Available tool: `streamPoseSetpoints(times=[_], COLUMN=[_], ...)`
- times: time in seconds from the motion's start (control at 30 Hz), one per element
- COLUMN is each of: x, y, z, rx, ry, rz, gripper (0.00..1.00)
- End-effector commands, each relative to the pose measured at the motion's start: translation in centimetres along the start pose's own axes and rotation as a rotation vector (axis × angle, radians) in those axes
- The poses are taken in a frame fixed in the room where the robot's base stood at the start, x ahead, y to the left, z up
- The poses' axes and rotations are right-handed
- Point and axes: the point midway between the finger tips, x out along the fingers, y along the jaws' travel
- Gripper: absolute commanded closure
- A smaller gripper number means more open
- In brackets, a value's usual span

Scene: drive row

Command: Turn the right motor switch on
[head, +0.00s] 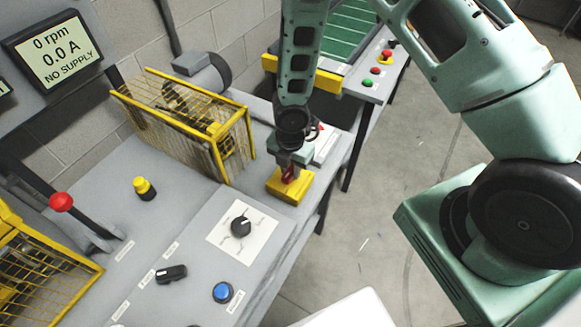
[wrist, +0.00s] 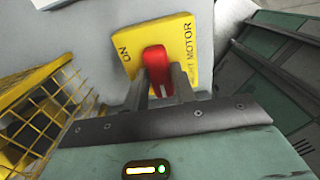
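The right motor switch is a red handle (wrist: 156,66) on a yellow plate (wrist: 187,38) printed "ON" at the left and "MOTOR" along the right, with the word before it partly covered. In the head view the yellow plate (head: 291,187) lies at the right end of the grey bench, and the red handle (head: 290,173) shows under my gripper. My gripper (wrist: 160,78) points down at the plate, one finger on each side of the handle, with no clear gap between fingers and handle. The handle's white line points toward the gripper in the wrist view. The plate's lower part is hidden.
A yellow wire guard (head: 228,140) around a motor stands left of my gripper. A dial (head: 241,226), a blue button (head: 223,292) and a red-knobbed lever (head: 61,202) are nearer. The display (head: 55,50) reads 0 rpm, 0.0 A, NO SUPPLY.

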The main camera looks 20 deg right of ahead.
Motion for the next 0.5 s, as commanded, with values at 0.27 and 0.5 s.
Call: streamPoseSetpoints(times=[0.27, 0.5], x=[-0.01, 0.05], y=[-0.01, 0.01], z=[-0.01, -0.01], rx=[0.003, 0.064], ry=[0.0, 0.0], rz=[0.0, 0.0], gripper=[0.99, 0.99])
